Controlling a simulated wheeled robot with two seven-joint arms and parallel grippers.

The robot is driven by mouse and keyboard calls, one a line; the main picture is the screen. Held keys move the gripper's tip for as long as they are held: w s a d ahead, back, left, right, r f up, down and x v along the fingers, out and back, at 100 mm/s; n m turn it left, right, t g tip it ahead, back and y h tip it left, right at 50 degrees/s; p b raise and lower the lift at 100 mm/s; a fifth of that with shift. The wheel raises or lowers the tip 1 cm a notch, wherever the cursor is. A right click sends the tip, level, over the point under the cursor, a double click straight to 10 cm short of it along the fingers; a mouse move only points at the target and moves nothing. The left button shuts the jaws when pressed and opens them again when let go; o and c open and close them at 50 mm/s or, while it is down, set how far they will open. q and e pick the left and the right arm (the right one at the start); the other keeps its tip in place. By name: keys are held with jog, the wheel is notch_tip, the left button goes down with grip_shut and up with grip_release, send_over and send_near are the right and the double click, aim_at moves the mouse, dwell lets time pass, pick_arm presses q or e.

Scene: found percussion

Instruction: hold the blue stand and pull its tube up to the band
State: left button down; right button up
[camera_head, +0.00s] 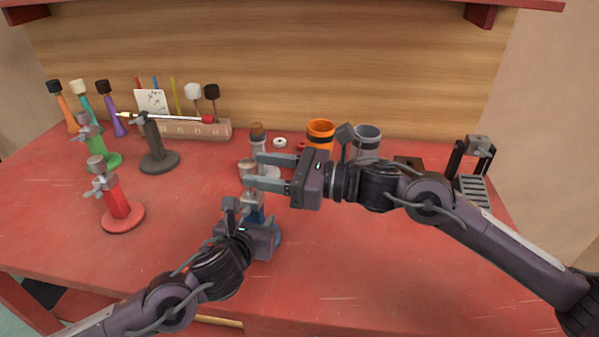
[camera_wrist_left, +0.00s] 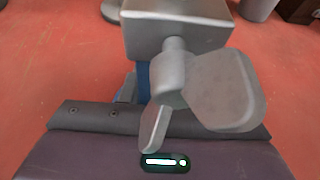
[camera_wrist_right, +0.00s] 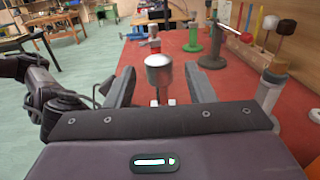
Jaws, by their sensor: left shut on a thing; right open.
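The blue stand (camera_head: 276,238) stands upright near the middle of the table, mostly covered by my left arm. My left gripper (camera_head: 258,226) is shut on its blue post, which shows as a strip in the left wrist view (camera_wrist_left: 143,82), below a grey clamp block (camera_wrist_left: 176,38) with a wing screw (camera_wrist_left: 220,90). The stand's tube has a rounded metallic top (camera_wrist_right: 158,72). My right gripper (camera_head: 254,170) is open, level, with one finger on each side of that top; gaps show on both sides in the right wrist view. I cannot make out the band.
A red stand (camera_head: 118,207), a green stand (camera_head: 98,150) and a dark grey stand (camera_head: 155,150) are at the left. Behind my right gripper are a brown-topped stand (camera_head: 257,134), an orange cup (camera_head: 320,134) and a grey cup (camera_head: 368,137). The table's front right is clear.

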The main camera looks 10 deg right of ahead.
jog(key=v, duration=0.8)
jog(key=shift+s+d, duration=0.2)
jog(key=shift+d, duration=0.15)
pick_arm(q)
jog(key=c, duration=1)
grip_release()
